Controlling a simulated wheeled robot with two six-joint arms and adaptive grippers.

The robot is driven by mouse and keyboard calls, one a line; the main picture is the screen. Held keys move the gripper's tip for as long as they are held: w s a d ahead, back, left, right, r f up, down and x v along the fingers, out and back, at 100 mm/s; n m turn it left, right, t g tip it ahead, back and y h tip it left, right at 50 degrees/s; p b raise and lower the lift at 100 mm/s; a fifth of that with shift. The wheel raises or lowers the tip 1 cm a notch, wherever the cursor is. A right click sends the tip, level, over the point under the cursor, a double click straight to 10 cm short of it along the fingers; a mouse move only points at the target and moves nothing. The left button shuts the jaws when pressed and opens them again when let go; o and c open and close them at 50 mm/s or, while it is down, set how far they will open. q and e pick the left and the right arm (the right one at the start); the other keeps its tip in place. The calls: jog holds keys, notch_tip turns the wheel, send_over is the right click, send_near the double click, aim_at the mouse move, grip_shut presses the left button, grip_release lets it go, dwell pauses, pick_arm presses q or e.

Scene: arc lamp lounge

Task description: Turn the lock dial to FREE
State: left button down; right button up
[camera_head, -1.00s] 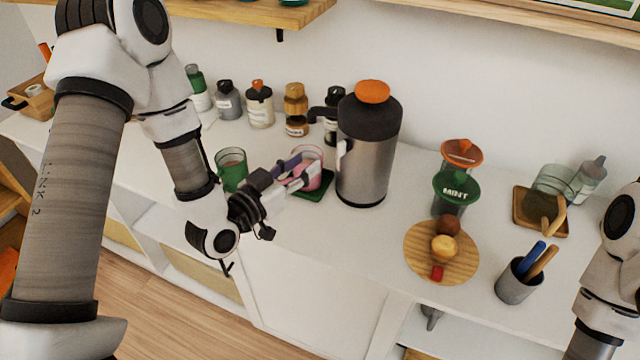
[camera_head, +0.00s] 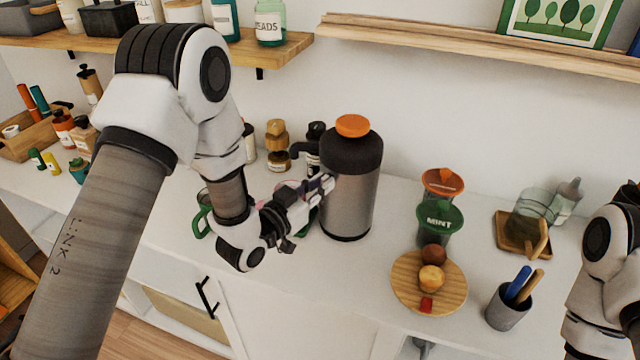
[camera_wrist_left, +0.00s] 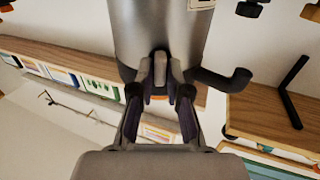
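The flask (camera_head: 351,195) is a tall steel pump pot with a dark top and an orange cap, upright on the white counter. My left gripper (camera_head: 329,184) is at the flask's left front side, fingertips up against it. In the left wrist view the steel body (camera_wrist_left: 190,35) fills the top middle. A small grey upright piece, seemingly the lock dial (camera_wrist_left: 160,68), lies between the fingertips of my left gripper (camera_wrist_left: 161,78). Whether the fingers press on it is unclear. The dial's markings cannot be read. My right arm shows at the right edge, its gripper out of view.
A green mug (camera_head: 199,222) and a partly hidden pink cup stand near my left wrist. Jars (camera_head: 277,148) stand behind. Right of the flask are a round wooden board (camera_head: 403,296), a green MINT-labelled container (camera_head: 440,218) and a grey pen cup (camera_head: 505,312). Wall shelves hang above.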

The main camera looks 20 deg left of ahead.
pick_arm(q)
jog(key=shift+n, duration=0.4)
jog(key=n, duration=0.3)
jog(key=shift+w+a+n+b, duration=0.1)
jog(key=shift+n+b, duration=0.2)
jog(key=shift+n, duration=0.1)
jog(key=n, duration=1.3)
jog(key=shift+a+f, duration=0.15)
jog(key=shift+f, duration=0.05)
jog(key=shift+n, duration=0.3)
jog(key=c, duration=1.2)
grip_release()
jog(key=shift+w+f, duration=0.1)
